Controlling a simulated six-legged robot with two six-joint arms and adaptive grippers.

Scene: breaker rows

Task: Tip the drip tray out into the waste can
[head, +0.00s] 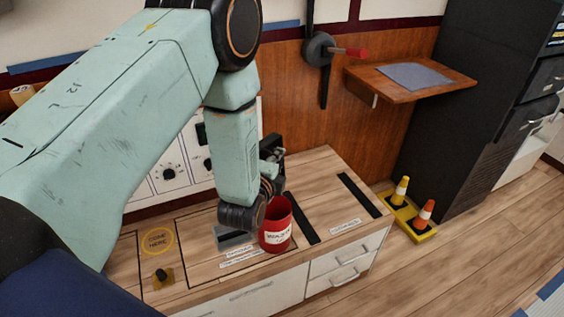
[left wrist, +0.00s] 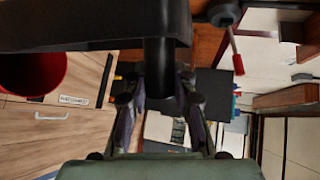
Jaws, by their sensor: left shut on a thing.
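My left gripper (head: 270,165) is shut on a dark tray-like thing, which I take as the drip tray (head: 273,143). It is held above the counter, behind and above the waste can. My arm hides much of it. In the left wrist view the dark tray (left wrist: 85,28) spans the top left, with my left gripper (left wrist: 160,85) below it. The red waste can (head: 277,228), with a white label, stands upright on the counter; its open mouth (left wrist: 30,70) shows at the left of the wrist view. I cannot see what the tray holds. My right gripper is not in view.
The wooden counter (head: 205,270) has a grey block (head: 231,238), black strips (head: 303,221) and a small black knob (head: 161,275). A red-handled lever (head: 345,51) and a wooden shelf (head: 425,82) are on the wall behind. Small cones (head: 424,213) stand on the floor at right.

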